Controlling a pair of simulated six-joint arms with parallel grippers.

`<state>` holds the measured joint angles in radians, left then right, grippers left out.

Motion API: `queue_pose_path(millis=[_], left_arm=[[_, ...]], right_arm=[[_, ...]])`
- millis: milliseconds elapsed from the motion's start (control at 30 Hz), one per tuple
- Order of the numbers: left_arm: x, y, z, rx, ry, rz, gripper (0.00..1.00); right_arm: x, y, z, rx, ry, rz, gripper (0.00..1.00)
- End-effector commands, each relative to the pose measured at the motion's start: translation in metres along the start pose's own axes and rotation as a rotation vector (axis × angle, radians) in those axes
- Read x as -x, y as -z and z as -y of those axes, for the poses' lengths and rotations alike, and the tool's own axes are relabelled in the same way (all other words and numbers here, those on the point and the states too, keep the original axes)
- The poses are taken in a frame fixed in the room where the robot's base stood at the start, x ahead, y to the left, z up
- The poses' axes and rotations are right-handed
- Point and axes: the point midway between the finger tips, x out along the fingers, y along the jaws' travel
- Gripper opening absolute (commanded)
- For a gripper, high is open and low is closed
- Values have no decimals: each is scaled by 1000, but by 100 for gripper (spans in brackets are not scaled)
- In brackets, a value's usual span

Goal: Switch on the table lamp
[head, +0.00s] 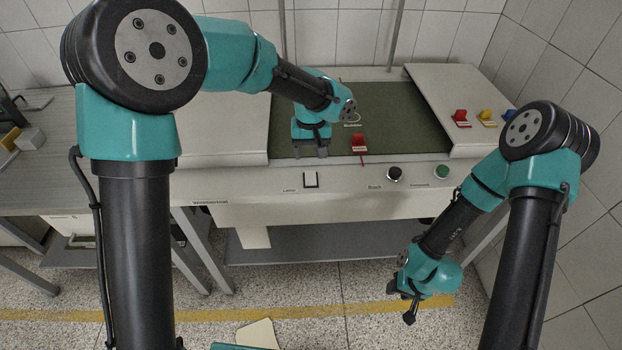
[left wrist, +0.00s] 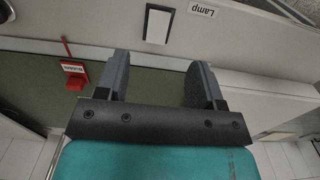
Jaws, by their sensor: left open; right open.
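The lamp switch (head: 310,179) is a white rocker in a dark frame on the front panel of the workbench, beside a label reading Lamp. It also shows in the left wrist view (left wrist: 158,25), with its label (left wrist: 202,10) beside it. My left gripper (head: 311,152) is open and empty, above the green bed near its front edge, just behind the switch. In the left wrist view its two fingers (left wrist: 160,85) point toward the panel and are apart from the switch. My right gripper (head: 409,305) is open and empty, hanging low in front of the bench on the right.
A red tag block (head: 359,142) stands on the green bed (head: 400,125) right of my left gripper. A black knob (head: 394,173) and a green button (head: 441,171) sit further right on the panel. Red (head: 461,118), yellow (head: 487,117) and blue (head: 509,115) blocks stand on the right cover.

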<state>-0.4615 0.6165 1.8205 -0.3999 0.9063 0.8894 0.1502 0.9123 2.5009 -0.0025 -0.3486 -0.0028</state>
Motion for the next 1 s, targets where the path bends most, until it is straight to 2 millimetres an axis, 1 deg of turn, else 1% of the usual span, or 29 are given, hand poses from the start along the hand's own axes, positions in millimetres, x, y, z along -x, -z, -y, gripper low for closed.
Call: queue_pose_path(millis=[33,100,400,600,700,800,1000], left_arm=[[-10,0,0,-1,3,3,62],[-22,0,0,-1,2,3,62],[-73,0,0,-1,2,3,62],[-101,0,0,0,1,2,62],[-109,0,0,-1,0,1,62],[-112,0,0,-2,0,0,62],[-113,0,0,-1,-1,0,62]], right_arm=[[0,0,0,0,0,0,43],[0,0,0,0,0,0,43],[0,0,0,0,0,0,43],[0,0,0,0,0,0,43],[0,0,0,0,0,0,43],[0,0,0,0,0,0,43],[0,0,0,0,0,0,43]])
